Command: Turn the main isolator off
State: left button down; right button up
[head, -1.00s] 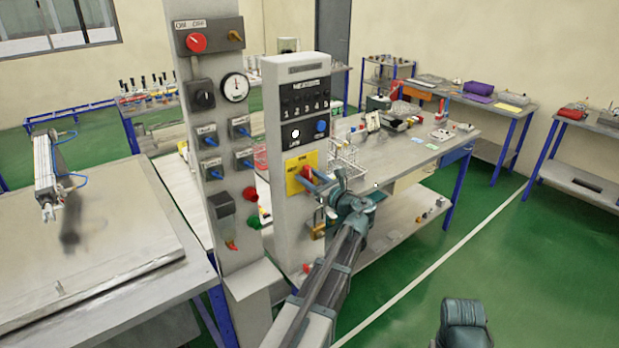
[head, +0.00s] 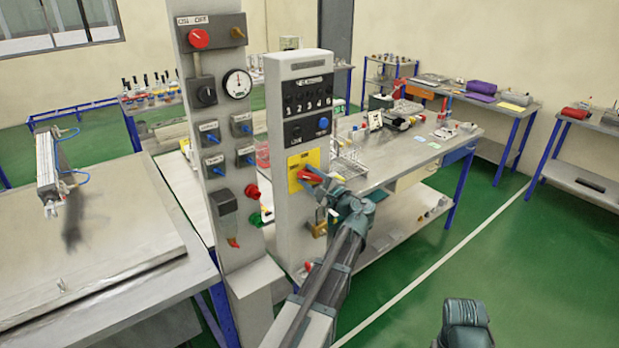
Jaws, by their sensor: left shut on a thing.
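The main isolator is a red rotary handle (head: 310,176) on a yellow plate (head: 296,163), on the front of the grey control column (head: 291,226). The handle lies slanted, close to level, partly hidden by the fingers. My left gripper (head: 324,183) reaches up from below and is shut on the red handle. Above the plate, the round lamp (head: 296,133) beside a blue button is dark. Only a dark teal part of my right arm shows at the bottom right; its gripper is out of view.
A taller grey panel (head: 215,110) with a red knob (head: 198,39), a gauge (head: 238,84) and blue valves stands just left. A brass padlock (head: 318,229) hangs below the isolator. A workbench (head: 400,165) stands behind; green floor is open at right.

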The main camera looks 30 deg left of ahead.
pick_arm(q)
jog(key=n, duration=0.5)
jog(key=shift+s+f+n, duration=0.15)
jog(key=shift+f+n, duration=0.2)
jog(key=shift+n, duration=0.05)
jog(key=shift+n+b, duration=0.3)
jog(key=c, duration=0.7)
grip_release()
jog(key=v, duration=1.4)
jog(key=shift+a, duration=0.1)
jog(key=shift+f, duration=0.1)
